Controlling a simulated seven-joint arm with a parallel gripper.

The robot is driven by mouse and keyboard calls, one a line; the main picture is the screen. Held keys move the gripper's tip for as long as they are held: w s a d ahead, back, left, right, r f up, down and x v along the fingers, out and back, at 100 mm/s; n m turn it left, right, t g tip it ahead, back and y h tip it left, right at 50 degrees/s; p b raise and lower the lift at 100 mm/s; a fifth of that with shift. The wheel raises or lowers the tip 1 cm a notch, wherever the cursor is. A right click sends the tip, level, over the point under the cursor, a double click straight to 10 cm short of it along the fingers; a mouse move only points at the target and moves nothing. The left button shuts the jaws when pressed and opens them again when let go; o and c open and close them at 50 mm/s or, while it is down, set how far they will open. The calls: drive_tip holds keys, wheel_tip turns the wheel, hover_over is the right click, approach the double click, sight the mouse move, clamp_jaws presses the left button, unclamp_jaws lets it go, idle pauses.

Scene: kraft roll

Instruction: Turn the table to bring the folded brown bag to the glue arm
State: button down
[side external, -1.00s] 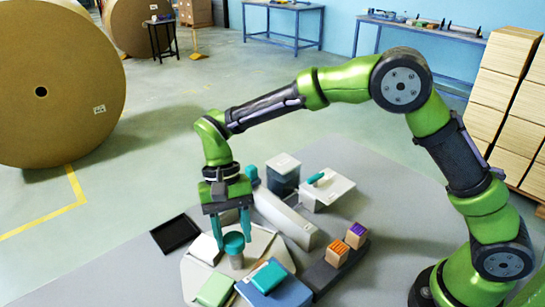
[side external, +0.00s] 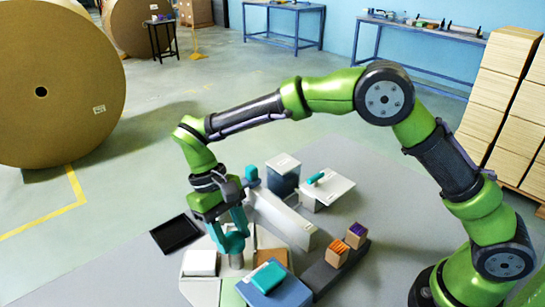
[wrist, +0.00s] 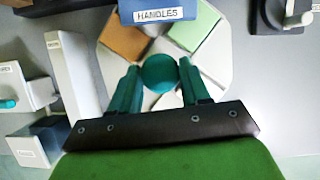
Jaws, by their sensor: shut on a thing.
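The turntable (wrist: 222,70) is a pale octagonal plate with coloured folded pieces around a teal centre knob (wrist: 160,73). The folded brown bag (wrist: 125,42) lies upper left of the knob in the wrist view; in the side view it (side external: 271,261) is right of the knob, partly behind the blue block. A green piece (wrist: 196,27) and a white piece (side external: 199,263) lie on other sectors. My gripper (side external: 233,243) is shut on the knob, fingers either side of it.
A blue block labelled HANDLES (wrist: 158,13) overhangs the table edge. A long pale wall (side external: 283,220) runs behind the table. A black tray (side external: 176,234) lies left, and two small boxes (side external: 347,243) stand on a dark strip at right.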

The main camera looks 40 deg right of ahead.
drive_tip(key=shift+r+n+t+h, duration=0.1)
drive_tip(key=shift+n+t+h, duration=0.4)
drive_tip(key=shift+n, duration=1.5)
drive_tip(key=shift+a+n+h, duration=0.15)
drive_tip(key=shift+n+h, duration=0.55)
drive_tip(key=shift+n, duration=1.3)
drive_tip(key=c, duration=0.5)
unclamp_jaws()
drive_tip(key=shift+c, duration=0.2)
drive_tip(key=v, duration=1.2)
drive_tip(key=shift+s+a, duration=0.2)
drive_tip(key=shift+s, duration=0.1)
